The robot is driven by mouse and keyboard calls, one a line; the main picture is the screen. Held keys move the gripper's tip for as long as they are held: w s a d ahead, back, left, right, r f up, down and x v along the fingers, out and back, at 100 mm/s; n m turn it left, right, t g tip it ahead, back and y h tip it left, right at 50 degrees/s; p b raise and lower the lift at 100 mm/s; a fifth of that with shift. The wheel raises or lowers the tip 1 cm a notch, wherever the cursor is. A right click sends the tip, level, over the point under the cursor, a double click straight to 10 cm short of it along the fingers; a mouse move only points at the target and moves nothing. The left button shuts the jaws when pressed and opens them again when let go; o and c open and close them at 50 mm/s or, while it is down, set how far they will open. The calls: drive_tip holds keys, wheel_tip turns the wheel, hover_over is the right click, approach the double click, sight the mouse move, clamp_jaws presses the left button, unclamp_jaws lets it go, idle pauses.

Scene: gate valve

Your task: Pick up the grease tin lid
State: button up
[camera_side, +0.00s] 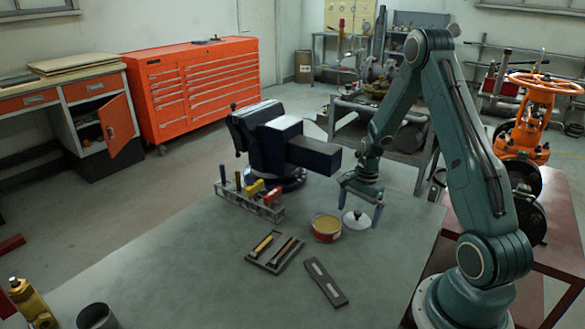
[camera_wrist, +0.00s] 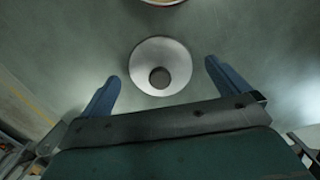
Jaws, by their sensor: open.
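The grease tin lid (camera_side: 350,222) is a pale round disc with a dark knob, lying on the grey bench top beside the tin. In the wrist view the lid (camera_wrist: 146,67) lies just beyond and between my fingertips. The open grease tin (camera_side: 326,228), with yellowish contents, stands left of the lid; its rim (camera_wrist: 163,1) shows at the top edge of the wrist view. My gripper (camera_side: 360,212) is above the lid, pointing down, with its two blue fingers spread wide and nothing between them. It also shows in the wrist view (camera_wrist: 160,72). I cannot tell the exact height above the lid.
A dark blue vise (camera_side: 285,145) stands behind the tin. A tool rack (camera_side: 248,200) stands left. A small tray (camera_side: 273,253) and a dark flat bar (camera_side: 325,283) lie in front. The bench's left middle is clear.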

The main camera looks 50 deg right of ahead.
sight(358, 212)
drive_tip(key=shift+f, duration=0.35)
drive_tip(key=c, duration=1)
drive_tip(key=shift+r, duration=0.15)
wheel_tip(358, 212, up, 20)
drive_tip(key=shift+f, duration=0.1)
idle(0.4)
drive_tip(key=shift+a+f, duration=0.1)
idle(0.4)
drive_tip(key=shift+n, duration=0.4)
drive_tip(key=w+a+f, duration=0.1)
drive_tip(key=a+f, duration=0.2)
drive_tip(key=w+a+f, duration=0.2)
drive_tip(key=a+f, duration=0.1)
drive_tip(key=w+a+f, duration=0.1)
drive_tip(key=a+f, duration=0.2)
drive_tip(key=a, duration=0.1)
drive_tip(key=shift+w, duration=0.4)
